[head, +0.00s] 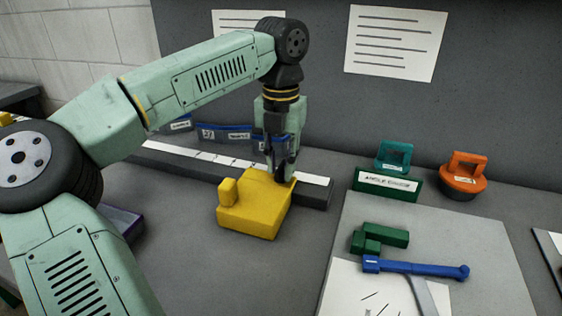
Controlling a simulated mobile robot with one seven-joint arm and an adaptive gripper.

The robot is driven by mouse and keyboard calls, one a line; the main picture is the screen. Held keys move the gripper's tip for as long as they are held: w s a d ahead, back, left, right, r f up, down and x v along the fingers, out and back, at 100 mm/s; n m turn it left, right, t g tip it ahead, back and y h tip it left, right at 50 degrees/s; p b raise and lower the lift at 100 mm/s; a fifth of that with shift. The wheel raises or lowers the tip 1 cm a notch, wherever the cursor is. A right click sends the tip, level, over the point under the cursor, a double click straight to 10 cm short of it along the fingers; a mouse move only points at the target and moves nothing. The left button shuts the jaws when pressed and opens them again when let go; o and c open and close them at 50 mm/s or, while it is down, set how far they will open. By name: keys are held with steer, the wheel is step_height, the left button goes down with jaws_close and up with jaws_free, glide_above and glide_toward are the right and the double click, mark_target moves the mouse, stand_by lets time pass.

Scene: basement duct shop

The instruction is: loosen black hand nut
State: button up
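I cannot make out a black hand nut for certain; dark parts between and below my fingers blend together. My gripper (281,174) points straight down at the far right corner of a yellow block (248,214), which has a raised knob on its left. The fingertips are at or just behind the block's top edge. Whether they touch it, and whether they are open or shut on something, is not clear.
A dark bar with a white strip (316,180) runs behind the yellow block. Labelled blue bins (232,132) stand behind it.

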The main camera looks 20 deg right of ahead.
mark_target(281, 166)
steer(key=shift+o, duration=0.5)
steer(key=shift+r, duration=0.2)
step_height(281, 166, up, 12)
steer(key=shift+f, duration=0.2)
